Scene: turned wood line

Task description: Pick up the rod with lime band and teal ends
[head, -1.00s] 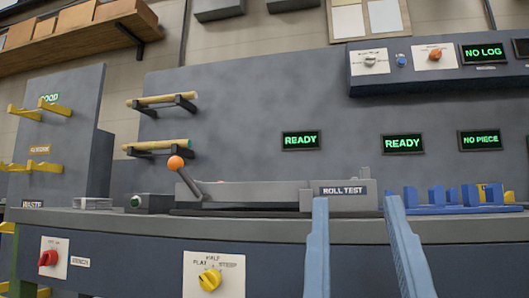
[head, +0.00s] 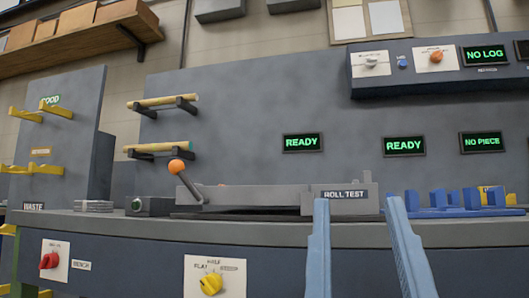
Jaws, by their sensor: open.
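Two pale wooden rods lie on dark pegs on the grey back panel in the head view. The upper rod (head: 162,101) and the lower rod (head: 158,147) both lie roughly level, one above the other.
A roll test fixture (head: 250,197) with an orange-knobbed lever (head: 177,167) stands on the bench below the rods. A blue block holder (head: 450,199) is at the right. Yellow hooks (head: 40,168) stick out at the left.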

